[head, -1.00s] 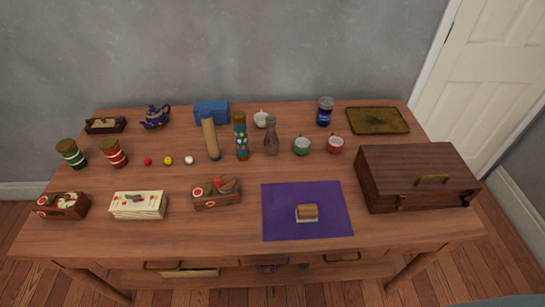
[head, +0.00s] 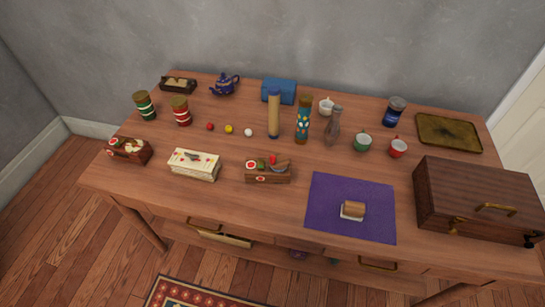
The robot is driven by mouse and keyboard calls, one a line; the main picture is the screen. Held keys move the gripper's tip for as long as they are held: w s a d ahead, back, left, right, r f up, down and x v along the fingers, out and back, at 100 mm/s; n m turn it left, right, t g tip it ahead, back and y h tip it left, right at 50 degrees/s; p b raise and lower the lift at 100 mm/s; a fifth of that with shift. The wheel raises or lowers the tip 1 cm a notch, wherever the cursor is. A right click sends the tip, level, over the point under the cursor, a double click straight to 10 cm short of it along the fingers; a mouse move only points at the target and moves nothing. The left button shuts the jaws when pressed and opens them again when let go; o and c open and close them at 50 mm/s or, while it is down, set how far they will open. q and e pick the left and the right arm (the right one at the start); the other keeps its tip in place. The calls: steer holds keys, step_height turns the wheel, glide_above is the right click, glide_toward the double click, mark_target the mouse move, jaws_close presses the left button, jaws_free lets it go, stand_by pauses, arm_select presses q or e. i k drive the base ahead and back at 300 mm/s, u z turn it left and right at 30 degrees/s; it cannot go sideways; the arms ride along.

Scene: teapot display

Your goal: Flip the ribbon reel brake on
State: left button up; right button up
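No part is clear enough to name surely as the ribbon reel or its brake. A small brown roll-like piece on a white base (head: 353,210) sits on a purple mat (head: 325,220). A wooden holder with red and green round parts and a dark piece on top (head: 268,174) stands left of the mat. A similar wooden holder with a red round mark and pale contents (head: 129,151) stands at the table's left end. A pale box with a dark piece on top (head: 194,166) stands between the holders. Neither of my grippers is in view.
The wooden table (head: 230,204) also bears jars, a blue teapot (head: 225,86), a blue box (head: 279,92), tall cylinders, cups and a brass tray (head: 448,132). A large dark wooden chest (head: 470,192) fills the right end. A drawer (head: 222,235) at the front left appears partly open.

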mark_target(261, 162)
steer(key=u, duration=1.6)
steer(key=k, duration=0.9)
steer(key=z, duration=1.8)
steer(key=i, duration=0.5)
